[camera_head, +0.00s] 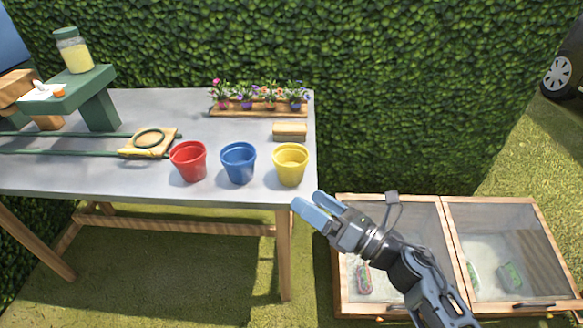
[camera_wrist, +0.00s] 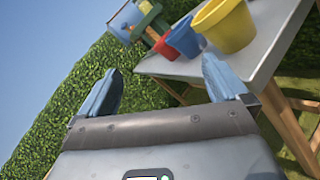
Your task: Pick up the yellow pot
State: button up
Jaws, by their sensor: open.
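The yellow pot (camera_head: 290,165) stands upright near the front right corner of the grey table (camera_head: 150,185), the rightmost of three pots in a row. In the wrist view the yellow pot (camera_wrist: 226,24) is at the upper right, beyond the right fingertip. My gripper (camera_head: 310,207) is just off the table's front right corner, in front of and slightly right of the yellow pot, apart from it. In the wrist view my gripper (camera_wrist: 160,88) has its two blue fingers spread wide with nothing between them.
A blue pot (camera_head: 238,163) and a red pot (camera_head: 188,161) stand left of the yellow pot. A small wooden block (camera_head: 290,131) and a flower planter (camera_head: 259,108) are behind it. A glass-lidded wooden cold frame (camera_head: 455,245) is at the lower right. A hedge (camera_head: 400,100) stands behind the table.

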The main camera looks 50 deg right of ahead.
aim_at(305, 163)
jog(key=w+d+n, duration=0.2)
jog(key=d, duration=0.1)
jog(key=w+d+n+g, duration=0.1)
jog(key=w+d+n, duration=0.1)
jog(key=d, duration=0.1)
jog(key=w+d+n, duration=0.1)
jog(key=d+n, duration=0.2)
jog(key=shift+w+f+g, duration=0.3)
jog(key=shift+w+f, duration=0.1)
jog(key=w+p, duration=0.2)
jog(key=w, duration=0.5)
jog(key=shift+w, duration=0.25)
jog(key=c, duration=1)
jog(key=shift+o, duration=0.2)
jog(key=shift+r, duration=0.1)
